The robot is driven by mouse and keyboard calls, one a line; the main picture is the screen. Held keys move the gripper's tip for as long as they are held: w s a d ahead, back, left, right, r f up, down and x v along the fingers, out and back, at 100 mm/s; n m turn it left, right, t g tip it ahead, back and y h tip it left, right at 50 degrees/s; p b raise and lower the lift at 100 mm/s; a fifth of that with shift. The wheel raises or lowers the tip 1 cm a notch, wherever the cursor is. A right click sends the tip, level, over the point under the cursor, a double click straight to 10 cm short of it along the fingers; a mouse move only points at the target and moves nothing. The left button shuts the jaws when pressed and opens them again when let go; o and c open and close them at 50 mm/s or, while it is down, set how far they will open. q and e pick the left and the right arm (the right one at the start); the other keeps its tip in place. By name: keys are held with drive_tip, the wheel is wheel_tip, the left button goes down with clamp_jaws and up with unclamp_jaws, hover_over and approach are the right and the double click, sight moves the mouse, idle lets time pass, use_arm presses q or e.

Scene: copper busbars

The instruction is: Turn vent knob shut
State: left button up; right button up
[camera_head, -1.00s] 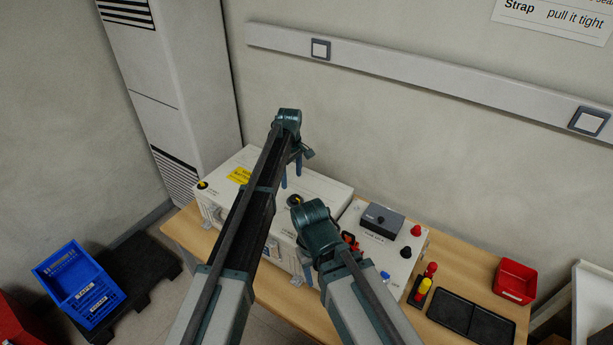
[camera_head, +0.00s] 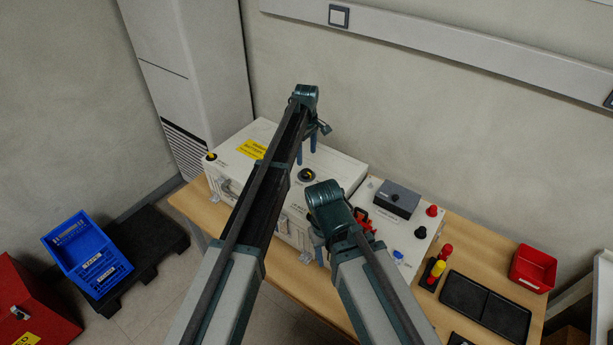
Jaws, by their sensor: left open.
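A white box (camera_head: 262,134) with a yellow label stands on the wooden table. A round black knob with a yellow mark (camera_head: 306,174) sits on its top, right of the middle. A similar black and yellow knob (camera_head: 211,156) is at the box's left end. I cannot read which one is the vent knob. My left gripper (camera_head: 307,146) is open and empty, its two blue fingers pointing down above the box, just beyond the nearer knob in the picture. My left arm crosses over the box and hides part of it.
A white panel (camera_head: 374,196) with a grey box (camera_head: 398,200) and coloured knobs stands right of the white box. A black tray (camera_head: 487,305) and red bin (camera_head: 533,268) are at the table's right. A blue crate (camera_head: 88,254) stands on a dark pallet at left.

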sight(307, 171)
use_arm(q)
wheel_tip(307, 171, down, 8)
drive_tip(key=b, duration=0.7)
drive_tip(key=shift+f, duration=0.1)
clamp_jaws()
